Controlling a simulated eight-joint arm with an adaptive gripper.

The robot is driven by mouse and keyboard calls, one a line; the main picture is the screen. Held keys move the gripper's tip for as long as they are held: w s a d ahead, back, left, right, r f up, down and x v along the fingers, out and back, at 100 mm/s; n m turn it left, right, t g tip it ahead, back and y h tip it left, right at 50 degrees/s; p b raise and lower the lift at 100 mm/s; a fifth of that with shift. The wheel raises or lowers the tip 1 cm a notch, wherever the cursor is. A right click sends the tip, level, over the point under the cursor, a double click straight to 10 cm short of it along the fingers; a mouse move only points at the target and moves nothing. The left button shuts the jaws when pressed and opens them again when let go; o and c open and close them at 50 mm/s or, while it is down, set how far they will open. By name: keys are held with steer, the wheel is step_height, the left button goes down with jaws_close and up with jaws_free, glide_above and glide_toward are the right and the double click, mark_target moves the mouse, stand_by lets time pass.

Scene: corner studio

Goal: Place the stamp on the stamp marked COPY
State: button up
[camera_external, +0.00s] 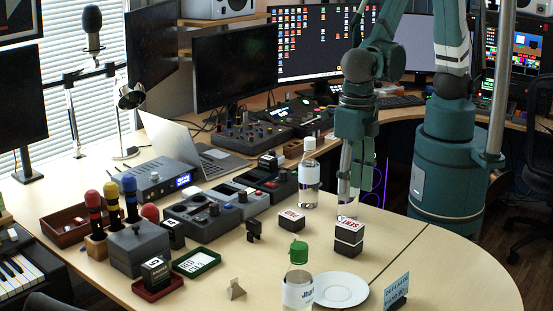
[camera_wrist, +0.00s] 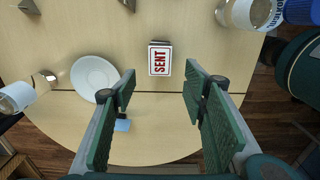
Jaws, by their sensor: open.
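A dark block stamp (camera_external: 348,240) with a white band stands on the table near the seam. In the wrist view its white top (camera_wrist: 160,61) reads SENT in red and lies ahead of the gap between my fingers. I cannot tell whether it is one block or two stacked. My gripper (camera_external: 350,208) is above and close to it, open and empty; its green-padded fingers (camera_wrist: 158,95) are wide apart. Another dark block stamp (camera_external: 291,222) with a red-and-white label stands to the left. Its word is too small to read, and I cannot make out COPY anywhere.
A white plate (camera_external: 340,291), a green-capped bottle (camera_external: 298,285) and a small blue sign (camera_external: 396,291) stand in front. A clear bottle (camera_external: 309,182) stands behind. A black clip-like piece (camera_external: 254,230) and a small pyramid (camera_external: 236,290) are left. The right front table is clear.

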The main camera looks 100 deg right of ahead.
stand_by(0.8)
steer(key=w+d+r+m+t+y, duration=0.1)
steer(key=d+r+m+t, duration=0.1)
steer(key=d+r+m, duration=0.7)
steer(key=w+d+r+m+t, duration=0.1)
steer(key=w+d+r+m, duration=0.3)
steer(key=d, duration=0.9)
steer(key=s+d+r+m+t, duration=0.1)
steer(key=s+d+r+m, duration=0.1)
steer(key=d, duration=0.4)
steer(key=s+d+r+m+t, duration=0.1)
steer(key=s+d+r+m, duration=0.1)
steer(key=s+d+m, duration=0.3)
steer(key=s+d+r+m+t+h, duration=0.1)
steer(key=s+d+r+m+t, duration=0.1)
steer(key=d+m, duration=0.5)
steer(key=shift+s+d+r, duration=0.45)
steer(key=shift+s+d, duration=0.4)
steer(key=shift+d, duration=0.35)
